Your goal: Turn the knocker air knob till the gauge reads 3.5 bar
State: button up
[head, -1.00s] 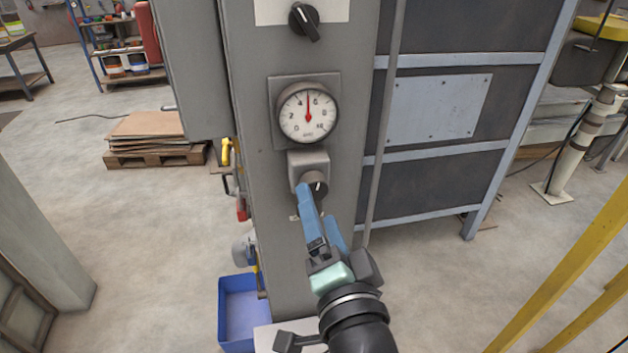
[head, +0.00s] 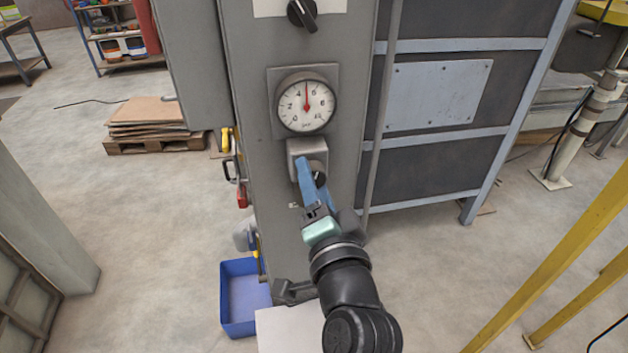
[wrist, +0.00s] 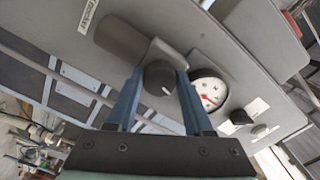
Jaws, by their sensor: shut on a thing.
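The knocker air knob (head: 319,179) is a dark round knob on a grey block below the gauge. In the wrist view the knob (wrist: 160,78) sits between my two blue fingers, with a pale mark on its face. My gripper (head: 312,178) is shut on the knob; its fingers partly hide it in the head view. The gauge (head: 306,105) is white and round, marked 0 to 10. Its red needle points almost straight up, between 4 and 6, at about 5. The gauge also shows in the wrist view (wrist: 208,92).
A black selector switch (head: 302,14) sits on the grey column above the gauge. A blue bin (head: 238,325) stands on the floor at the column's foot. Yellow rails (head: 560,260) stand at the right. A pallet with brown sheets (head: 155,120) lies at the left.

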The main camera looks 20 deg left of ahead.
grip_shut()
jog(key=shift+n+b, duration=0.3)
jog(key=shift+b, duration=0.1)
jog(key=shift+n+b, duration=3.65)
jog(key=shift+n, duration=0.35)
jog(key=o, duration=0.9)
grip_release()
